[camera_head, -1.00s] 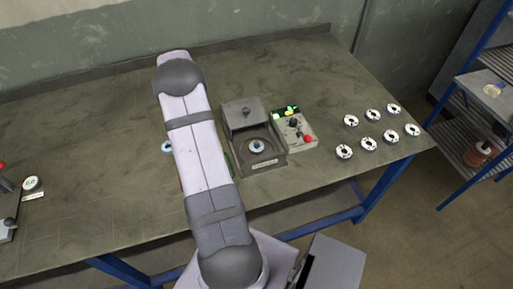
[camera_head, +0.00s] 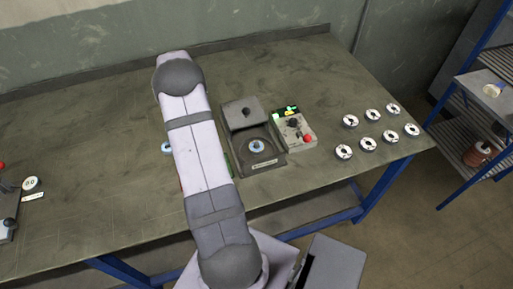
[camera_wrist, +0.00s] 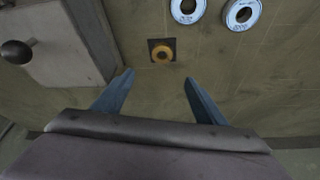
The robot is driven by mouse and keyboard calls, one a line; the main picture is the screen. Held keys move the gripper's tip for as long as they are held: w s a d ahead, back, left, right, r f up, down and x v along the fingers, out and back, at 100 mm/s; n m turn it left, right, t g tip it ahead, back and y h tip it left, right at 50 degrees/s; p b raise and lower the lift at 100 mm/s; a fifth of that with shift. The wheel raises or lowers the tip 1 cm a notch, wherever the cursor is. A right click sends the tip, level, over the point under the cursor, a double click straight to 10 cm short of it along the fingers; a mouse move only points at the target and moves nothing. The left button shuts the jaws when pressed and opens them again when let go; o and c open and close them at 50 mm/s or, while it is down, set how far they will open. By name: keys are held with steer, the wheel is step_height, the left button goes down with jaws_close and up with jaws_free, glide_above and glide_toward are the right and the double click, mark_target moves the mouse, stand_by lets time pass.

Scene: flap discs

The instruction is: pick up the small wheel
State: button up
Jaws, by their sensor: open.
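The small wheel (camera_wrist: 162,51), an orange-yellow ring with a dark centre, lies on a dark square on the bench in the wrist view. It looks smaller than the white discs near it. My gripper (camera_wrist: 159,76) is open, its two blue fingers apart and empty. The wheel shows ahead of the fingertips, roughly in line with the gap between them, and not between them. I cannot tell the height of the fingers above the bench. In the head view my arm hides the gripper and the small wheel.
Two white discs (camera_wrist: 187,8) (camera_wrist: 241,12) lie beyond the wheel. A grey box with a knob (camera_wrist: 60,40) stands left of my fingers. In the head view, a grey fixture (camera_head: 272,162) holds a disc, beside a control box (camera_head: 294,131). Several discs (camera_head: 368,144) lie at right.

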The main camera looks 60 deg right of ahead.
steer(key=s+d+r, duration=0.2)
steer(key=s+d+r+m+b, duration=0.1)
steer(key=s+d, duration=0.1)
steer(key=d, duration=0.1)
steer(key=s+d+r+m+h, duration=0.1)
steer(key=s+d+r, duration=0.1)
steer(key=d, duration=0.1)
steer(key=shift+s+d+r+b, duration=0.1)
steer(key=shift+s+r+b, duration=0.1)
steer(key=shift+r+b, duration=0.15)
steer(key=s+a+r+m+b, duration=0.1)
steer(key=s+r+m+b, duration=0.2)
steer(key=s, duration=1.4)
steer(key=s+a+f+n, duration=0.3)
steer(key=a+f, duration=0.3)
steer(key=a, duration=0.5)
steer(key=shift+s+f+g+y+p, duration=0.2)
steer(key=shift+f+g+y+p, duration=0.1)
steer(key=shift+y+p, duration=0.15)
steer(key=shift+d+f, duration=0.1)
